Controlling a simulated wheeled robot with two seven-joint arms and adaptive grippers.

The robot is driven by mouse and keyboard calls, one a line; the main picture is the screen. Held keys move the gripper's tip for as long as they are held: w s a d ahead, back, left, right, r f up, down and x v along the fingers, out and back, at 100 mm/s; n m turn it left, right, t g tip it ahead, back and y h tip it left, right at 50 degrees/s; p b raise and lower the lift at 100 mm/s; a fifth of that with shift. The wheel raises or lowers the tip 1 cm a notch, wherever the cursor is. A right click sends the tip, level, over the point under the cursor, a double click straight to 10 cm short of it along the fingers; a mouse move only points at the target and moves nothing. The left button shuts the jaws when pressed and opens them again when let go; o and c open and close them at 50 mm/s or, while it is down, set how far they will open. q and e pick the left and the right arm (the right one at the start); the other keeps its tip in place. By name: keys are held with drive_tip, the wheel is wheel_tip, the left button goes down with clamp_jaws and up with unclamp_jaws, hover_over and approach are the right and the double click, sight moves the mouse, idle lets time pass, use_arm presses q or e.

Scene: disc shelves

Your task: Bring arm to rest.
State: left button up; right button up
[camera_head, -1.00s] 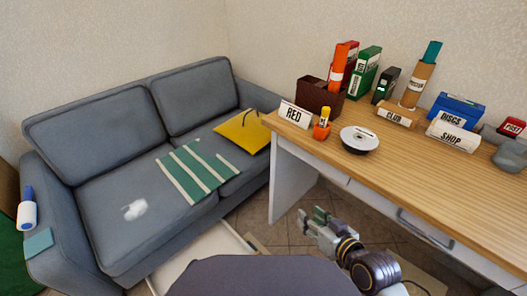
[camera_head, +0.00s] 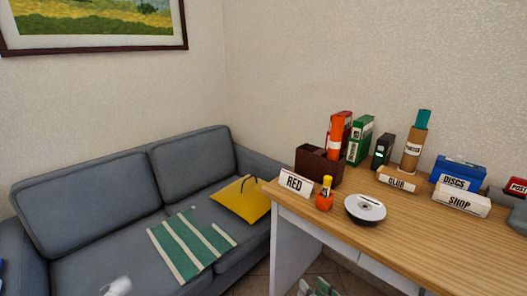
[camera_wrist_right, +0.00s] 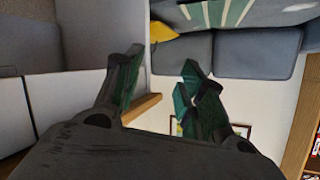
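My right gripper (camera_head: 318,287) shows only by its green-tipped fingers at the bottom edge of the head view, beside the desk's white side panel. The rest of the right arm is cut off. In the right wrist view its two fingers (camera_wrist_right: 162,85) stand apart with nothing between them, so it is open and empty.
The wooden desk (camera_head: 440,240) on the right carries a disc stack (camera_head: 365,208), a RED sign (camera_head: 296,183), binders, a blue DISCS box (camera_head: 458,173) and labelled blocks.

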drive_tip(key=shift+f, duration=0.1)
